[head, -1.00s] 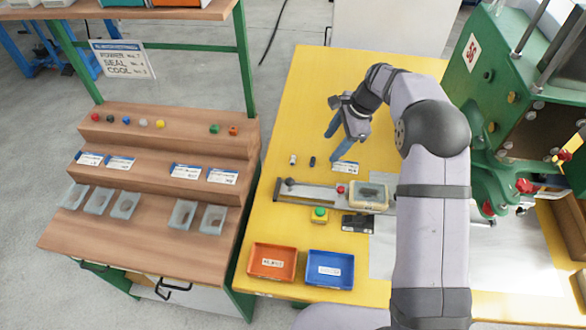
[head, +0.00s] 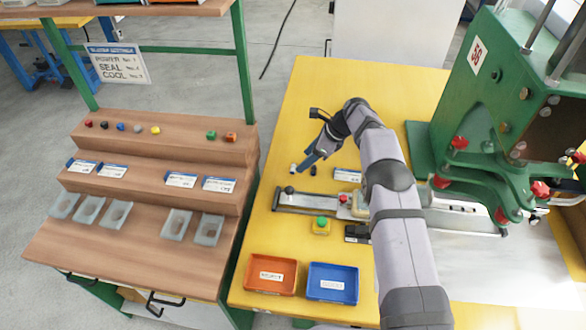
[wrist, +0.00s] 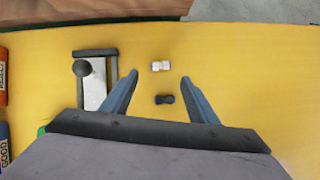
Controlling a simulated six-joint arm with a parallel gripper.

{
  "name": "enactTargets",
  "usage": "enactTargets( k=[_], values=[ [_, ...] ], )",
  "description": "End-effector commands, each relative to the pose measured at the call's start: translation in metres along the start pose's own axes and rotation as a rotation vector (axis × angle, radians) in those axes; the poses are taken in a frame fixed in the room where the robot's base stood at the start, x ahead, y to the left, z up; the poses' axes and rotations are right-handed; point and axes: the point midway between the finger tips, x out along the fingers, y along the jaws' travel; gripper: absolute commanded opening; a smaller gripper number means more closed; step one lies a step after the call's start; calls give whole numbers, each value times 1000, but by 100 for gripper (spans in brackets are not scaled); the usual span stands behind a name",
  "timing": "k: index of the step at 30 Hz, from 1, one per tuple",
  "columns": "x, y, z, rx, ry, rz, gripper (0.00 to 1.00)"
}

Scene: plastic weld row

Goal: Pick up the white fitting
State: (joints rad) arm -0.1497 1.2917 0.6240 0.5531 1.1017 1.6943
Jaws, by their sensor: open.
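The white fitting (head: 293,167) is a small piece lying on the yellow table, behind the slide rail. In the wrist view the white fitting (wrist: 160,66) lies just beyond the gap between my fingertips. A similar black fitting (wrist: 164,99) lies nearer, in line with the space between the fingers; it also shows in the head view (head: 313,171). My gripper (wrist: 160,77) is open and empty, its blue fingers either side of that line. In the head view my gripper (head: 308,160) hangs close over the fittings. Its height above the table is hard to tell.
The metal slide rail (head: 310,200) with a dark knob lies in front of the fittings. An orange bin (head: 271,290) and a blue bin (head: 333,299) stand at the front. A green press (head: 480,100) stands right. The table behind the fittings is clear.

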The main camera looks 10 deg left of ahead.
Motion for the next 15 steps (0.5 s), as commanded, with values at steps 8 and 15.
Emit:
enactTargets(
  k=[8, 15],
  values=[
    [6, 0, 0, -1, 0, 0, 54],
    [21, 1, 3, -3, 2, 3, 54]
  ],
)
